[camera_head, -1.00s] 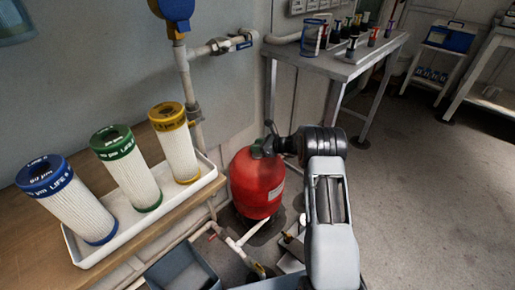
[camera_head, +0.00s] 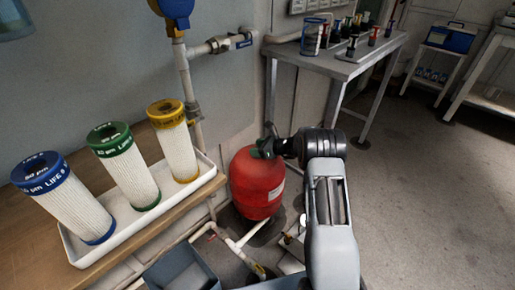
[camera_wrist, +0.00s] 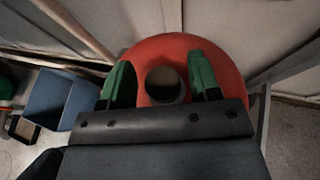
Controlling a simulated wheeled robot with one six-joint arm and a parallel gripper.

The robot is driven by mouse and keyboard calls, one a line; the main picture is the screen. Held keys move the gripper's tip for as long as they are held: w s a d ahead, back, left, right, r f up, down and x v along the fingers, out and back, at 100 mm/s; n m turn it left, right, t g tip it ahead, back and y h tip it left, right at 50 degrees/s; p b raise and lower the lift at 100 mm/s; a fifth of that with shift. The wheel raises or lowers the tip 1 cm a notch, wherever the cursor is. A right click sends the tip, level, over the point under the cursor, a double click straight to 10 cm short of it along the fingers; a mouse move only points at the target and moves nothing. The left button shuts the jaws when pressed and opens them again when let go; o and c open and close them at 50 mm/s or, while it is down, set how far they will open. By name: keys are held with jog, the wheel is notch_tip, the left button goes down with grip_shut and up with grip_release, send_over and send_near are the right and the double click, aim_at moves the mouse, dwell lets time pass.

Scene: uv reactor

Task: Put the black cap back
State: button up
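The red tank (camera_head: 257,184) stands on the floor by the wall, and its rounded top fills the middle of the wrist view (camera_wrist: 150,50). A dark round cap or neck (camera_wrist: 165,86) sits at the centre of the tank top; I cannot tell which it is. My gripper (camera_head: 263,147) is at the top of the tank. In the wrist view its green fingers (camera_wrist: 163,82) stand apart on either side of the dark round piece. A small gap shows at the left finger; the right finger is very close to it, and contact is unclear.
A white tray (camera_head: 75,254) with blue, green and yellow-ringed filters is on the wooden bench at left. Pipes (camera_head: 187,90) run up the wall behind. A blue-grey bin (camera_head: 180,268) is on the floor. A metal table (camera_head: 345,68) stands behind; the floor at right is clear.

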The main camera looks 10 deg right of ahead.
jog(key=shift+o, duration=0.2)
jog(key=shift+r, duration=0.2)
jog(key=r+p+v, duration=0.1)
jog(key=p+v, duration=0.3)
jog(key=v, duration=0.8)
jog(key=s+a+r+n+g+h, duration=0.3)
jog(key=s+a+r+n+g, duration=0.3)
jog(key=s+a+r+n, duration=0.45)
jog(key=s+r+n+h, duration=0.1)
jog(key=s+n+h, duration=0.3)
jog(key=s+n, duration=0.3)
jog(key=s+d+r+n+h, duration=0.1)
jog(key=s+r+n+h, duration=0.1)
jog(key=s+n, duration=0.6)
jog(key=s+h, duration=0.1)
jog(key=s, duration=0.4)
jog(key=shift+d+h, duration=0.35)
jog(key=shift+h, duration=0.05)
jog(key=shift+r, duration=0.1)
